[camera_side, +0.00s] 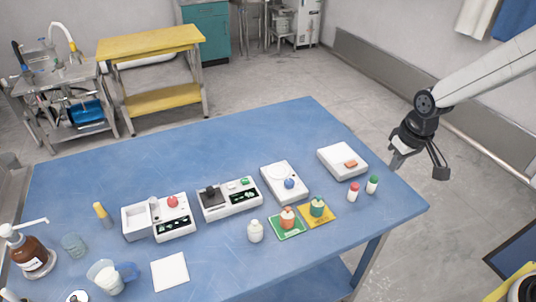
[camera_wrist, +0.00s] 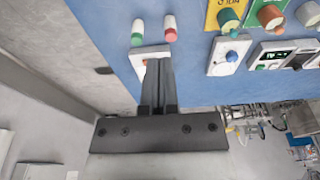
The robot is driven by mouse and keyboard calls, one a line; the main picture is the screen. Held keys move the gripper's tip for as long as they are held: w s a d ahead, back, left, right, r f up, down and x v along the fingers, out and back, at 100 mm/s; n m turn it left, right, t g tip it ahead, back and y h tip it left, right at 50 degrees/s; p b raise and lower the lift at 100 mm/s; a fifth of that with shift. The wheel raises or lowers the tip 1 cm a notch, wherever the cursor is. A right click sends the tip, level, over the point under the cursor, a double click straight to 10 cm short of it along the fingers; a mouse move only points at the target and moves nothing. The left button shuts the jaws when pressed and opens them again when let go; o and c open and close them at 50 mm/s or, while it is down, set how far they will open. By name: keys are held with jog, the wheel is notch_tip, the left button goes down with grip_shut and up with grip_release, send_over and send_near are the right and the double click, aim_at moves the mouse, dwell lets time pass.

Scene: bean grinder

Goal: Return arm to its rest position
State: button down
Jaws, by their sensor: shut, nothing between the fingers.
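My gripper (camera_wrist: 159,64) is shut and empty in the wrist view, its two grey fingers pressed side by side. In the side view my gripper (camera_side: 398,158) hangs in the air by the right edge of the blue table (camera_side: 90,178), clear of every object. In the wrist view the fingers partly hide the white device with the orange button (camera_wrist: 137,53); it shows whole in the side view (camera_side: 336,158).
A red-capped bottle (camera_side: 354,192) and a green-capped bottle (camera_side: 372,185) stand near the table's right corner. Several white devices, such as the one with a blue knob (camera_side: 276,172), line the table. A yellow cart (camera_side: 150,42) stands behind.

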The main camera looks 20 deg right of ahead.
jog(key=s, duration=0.9)
jog(key=shift+s+a+t, duration=0.3)
jog(key=shift+a+t, duration=0.1)
jog(key=w+d+f+t, duration=0.1)
jog(key=w+d+t, duration=0.2)
jog(key=w, duration=0.6)
jog(key=w+d+f+t, duration=0.2)
jog(key=w+d+t, duration=0.1)
jog(key=w, duration=0.7)
jog(key=shift+w+f, duration=0.15)
jog(key=shift+f, duration=0.05)
jog(key=shift+d, duration=0.1)
jog(key=shift+f, duration=0.1)
jog(key=x, duration=1)
jog(key=shift+w, duration=0.1)
jog(key=shift+f, duration=0.8)
jog(key=shift+d+f, duration=0.1)
jog(key=shift+f, duration=0.9)
